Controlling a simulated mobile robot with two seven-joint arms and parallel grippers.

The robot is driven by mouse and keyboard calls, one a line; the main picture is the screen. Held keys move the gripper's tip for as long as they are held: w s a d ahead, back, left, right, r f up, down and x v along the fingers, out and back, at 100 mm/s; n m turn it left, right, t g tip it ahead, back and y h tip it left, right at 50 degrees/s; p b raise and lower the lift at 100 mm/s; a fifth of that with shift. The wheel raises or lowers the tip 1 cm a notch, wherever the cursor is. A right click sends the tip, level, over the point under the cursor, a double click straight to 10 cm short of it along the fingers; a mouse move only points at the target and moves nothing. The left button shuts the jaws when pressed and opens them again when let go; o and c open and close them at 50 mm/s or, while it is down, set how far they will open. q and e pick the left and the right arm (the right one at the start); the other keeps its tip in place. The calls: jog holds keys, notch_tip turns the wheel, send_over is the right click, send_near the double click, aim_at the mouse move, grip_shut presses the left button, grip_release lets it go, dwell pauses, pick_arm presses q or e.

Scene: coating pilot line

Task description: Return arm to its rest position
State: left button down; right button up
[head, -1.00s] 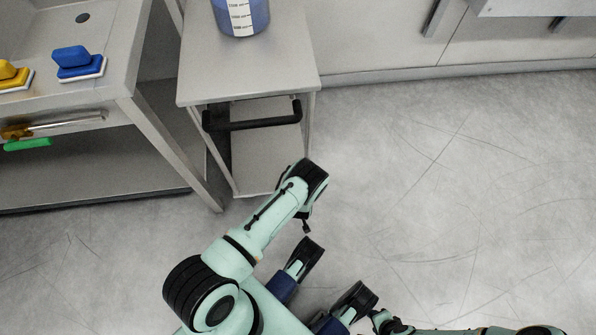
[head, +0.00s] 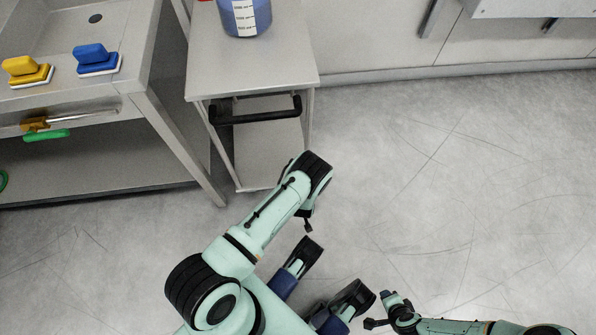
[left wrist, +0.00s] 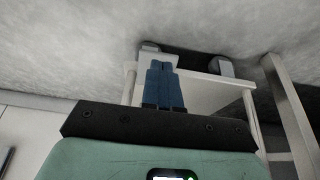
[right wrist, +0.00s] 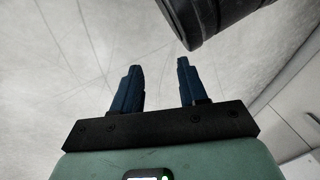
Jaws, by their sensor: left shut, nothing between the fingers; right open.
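My left arm (head: 270,215) reaches up from the bottom of the head view, bent at the elbow, over bare floor in front of a trolley. In the left wrist view its gripper (left wrist: 164,66) is shut, the blue fingers together with nothing between them. My right arm (head: 460,326) lies low along the bottom right edge of the head view. In the right wrist view its gripper (right wrist: 160,68) is open and empty, with floor beyond the fingers. A dark rounded part is close by at the top right there; I cannot tell what it is.
The grey trolley (head: 270,72) with a black handle (head: 255,113) carries a jug of blue liquid (head: 245,17). The steel bench (head: 128,70) at left holds a yellow brush (head: 27,70) and a blue brush (head: 97,59). The floor (head: 450,200) at right is clear.

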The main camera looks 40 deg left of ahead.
pick_arm(q)
jog(key=s+d+r+p, duration=0.2)
jog(key=s+d+r, duration=0.1)
jog(key=d+r, duration=0.1)
jog(key=shift+s+r, duration=0.15)
jog(key=shift+r, duration=0.05)
pick_arm(e)
jog(key=shift+y, duration=0.3)
jog(key=s+a+r, duration=0.2)
jog(key=r, duration=0.1)
jog(key=shift+a, duration=0.15)
